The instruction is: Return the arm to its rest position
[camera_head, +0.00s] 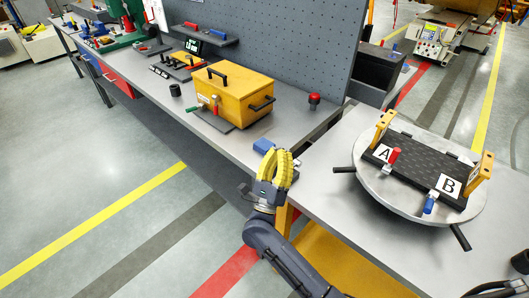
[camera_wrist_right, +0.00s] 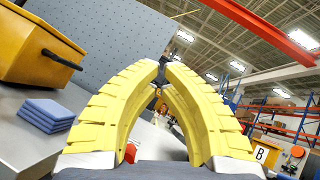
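My right gripper (camera_head: 277,155) has yellow ribbed fingers and stands raised over the front edge of the bench, beside the blue pads. In the right wrist view its fingers (camera_wrist_right: 163,64) curve together and meet at the tips, with nothing held between them. My right arm comes up from the bottom of the head view. My left gripper is not in view.
A yellow box (camera_head: 234,98) stands on the grey bench, with blue pads (camera_head: 264,146) near its front corner. They also show in the wrist view (camera_wrist_right: 45,114). To the right is a round turntable (camera_head: 375,187) with protruding handles, carrying a black plate (camera_head: 420,174) marked A and B.

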